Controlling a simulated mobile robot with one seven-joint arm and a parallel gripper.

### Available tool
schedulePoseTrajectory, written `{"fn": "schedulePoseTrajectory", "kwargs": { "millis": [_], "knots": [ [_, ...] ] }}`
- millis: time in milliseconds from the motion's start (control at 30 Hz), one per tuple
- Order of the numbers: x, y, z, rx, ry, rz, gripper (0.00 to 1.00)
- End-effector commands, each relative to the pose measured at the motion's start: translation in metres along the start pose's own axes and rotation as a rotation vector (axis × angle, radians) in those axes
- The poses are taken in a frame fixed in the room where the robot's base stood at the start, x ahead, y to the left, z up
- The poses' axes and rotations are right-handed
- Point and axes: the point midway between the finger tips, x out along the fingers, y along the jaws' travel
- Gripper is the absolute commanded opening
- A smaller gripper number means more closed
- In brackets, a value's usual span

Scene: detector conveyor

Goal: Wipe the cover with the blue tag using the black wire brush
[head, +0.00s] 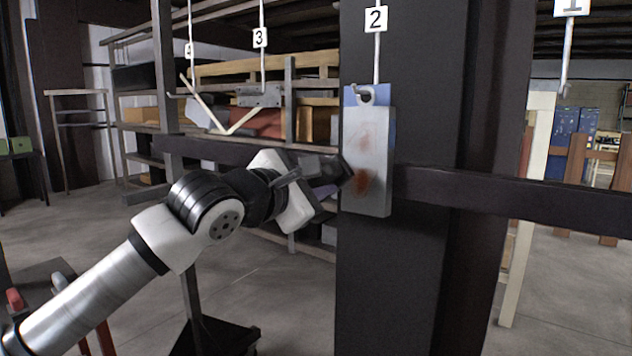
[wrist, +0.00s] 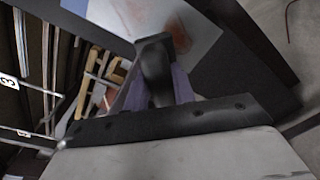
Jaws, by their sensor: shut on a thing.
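The cover (head: 378,160) is a grey metal plate hanging upright from hook 2. A blue tag (head: 351,96) shows at its top left. Two rusty-brown patches mark its face, a faint upper one and a darker lower one. My gripper (head: 322,180) is left of the cover, shut on the black wire brush (head: 341,171). The brush end overlaps the cover's left edge beside the lower patch; I cannot tell whether it touches. In the wrist view, the brush (wrist: 155,65) stands between purplish fingers, with the cover (wrist: 125,14) and a brown stain beyond. The bristles are not clearly visible.
A dark pillar (head: 405,270) stands right behind the cover. A dark horizontal rail (head: 530,197) runs at about cover height. Hook 3 carries a grey bracket (head: 258,96), and hook 4 a V-shaped bar (head: 222,130). Shelves stand behind.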

Motion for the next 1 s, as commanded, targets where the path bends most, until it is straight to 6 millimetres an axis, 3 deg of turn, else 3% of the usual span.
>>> {"fn": "schedulePoseTrajectory", "kwargs": {
  "millis": [1000],
  "knots": [
    [0.017, 0.0, 0.0, 0.002, -0.001, 0.0, 0.07]
  ]
}}
